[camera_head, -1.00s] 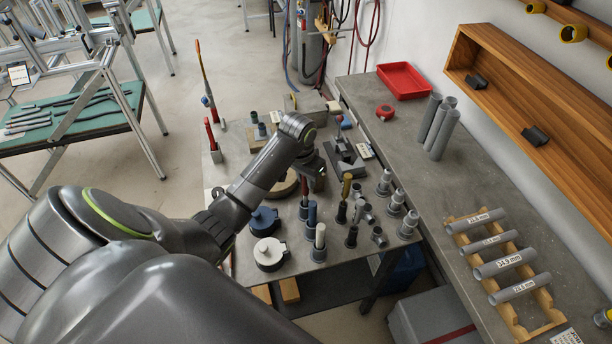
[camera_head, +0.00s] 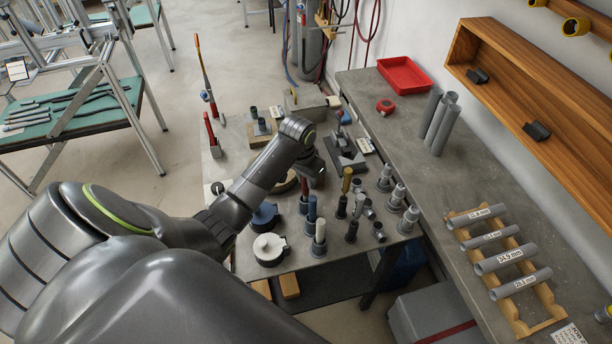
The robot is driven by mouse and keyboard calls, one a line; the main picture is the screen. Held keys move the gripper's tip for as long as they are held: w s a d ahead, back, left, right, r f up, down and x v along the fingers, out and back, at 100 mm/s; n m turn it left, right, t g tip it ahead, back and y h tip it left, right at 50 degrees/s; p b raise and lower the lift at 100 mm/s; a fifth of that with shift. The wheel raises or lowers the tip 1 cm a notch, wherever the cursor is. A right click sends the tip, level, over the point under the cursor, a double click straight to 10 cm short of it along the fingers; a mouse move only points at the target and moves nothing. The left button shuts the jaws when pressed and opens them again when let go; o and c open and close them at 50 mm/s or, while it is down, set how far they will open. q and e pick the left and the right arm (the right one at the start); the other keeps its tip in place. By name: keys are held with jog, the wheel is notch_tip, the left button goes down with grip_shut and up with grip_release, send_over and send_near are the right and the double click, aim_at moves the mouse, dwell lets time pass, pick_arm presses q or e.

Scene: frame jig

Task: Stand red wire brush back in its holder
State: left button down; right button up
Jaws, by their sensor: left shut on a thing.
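My left gripper (camera_head: 308,172) is over the far middle of the grey work table (camera_head: 215,165), pointing down. It is shut on the red wire brush, whose dark red handle (camera_head: 304,187) shows just below the fingers. The brush looks close to upright. Below it is a grey cup-like holder (camera_head: 303,207); whether the brush's lower end is inside or only above it I cannot tell. Beside it, a blue-handled tool (camera_head: 312,208) and a white-handled tool (camera_head: 320,231) stand in similar holders. My right gripper is not in view.
A yellow-handled tool (camera_head: 347,179) and several grey fittings stand close to the right. A white-lidded pot (camera_head: 269,248) and a blue pot (camera_head: 264,216) are to the left. A grey bench with a red tray (camera_head: 404,76) and a tube rack (camera_head: 511,272) runs along the wall.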

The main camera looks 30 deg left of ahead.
pick_arm(q)
jog(key=shift+f, duration=0.3)
jog(key=shift+f, duration=0.6)
jog(key=c, duration=1.2)
grip_release()
